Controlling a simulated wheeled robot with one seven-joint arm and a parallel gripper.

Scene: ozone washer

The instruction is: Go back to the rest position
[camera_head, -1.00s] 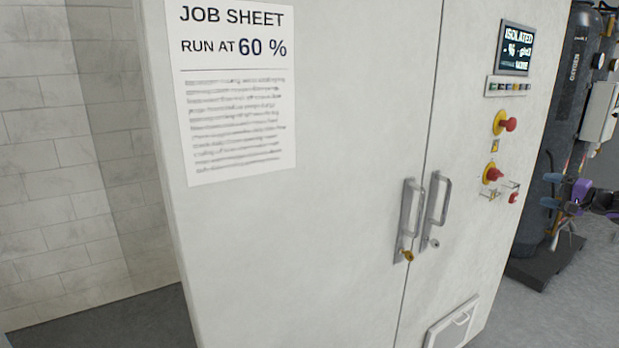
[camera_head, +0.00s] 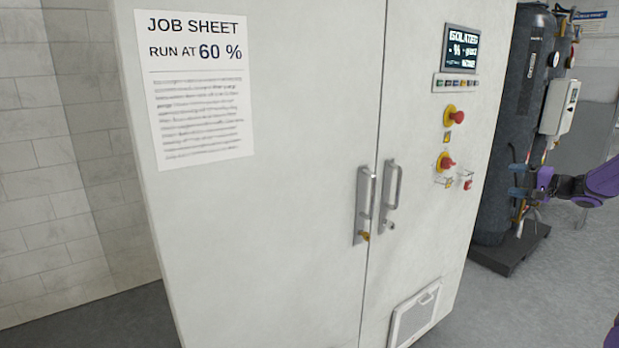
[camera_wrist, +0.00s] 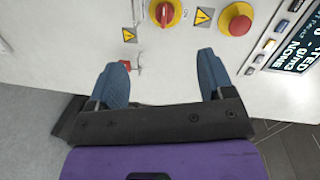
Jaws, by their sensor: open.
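My gripper (camera_wrist: 160,82) shows in the wrist view with its two blue fingers spread wide and nothing between them. It faces the white cabinet's control panel. In the head view my gripper (camera_head: 528,182) is at the right, in front of the dark cylinder, and the purple arm comes in from the right edge. The white cabinet (camera_head: 270,260) fills the middle, with both doors shut. A job sheet (camera_head: 200,120) on its left door reads "RUN AT 60 %". The display (camera_head: 462,49) reads "ISOLATED".
Red-and-yellow knobs (camera_head: 447,161) and a small red padlock-like piece (camera_head: 467,184) sit on the panel. Door handles (camera_head: 390,185) stick out, with a brass key piece below one. A dark cylinder (camera_head: 515,110) stands on a black base at right. Grey floor (camera_head: 570,290) is open in front.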

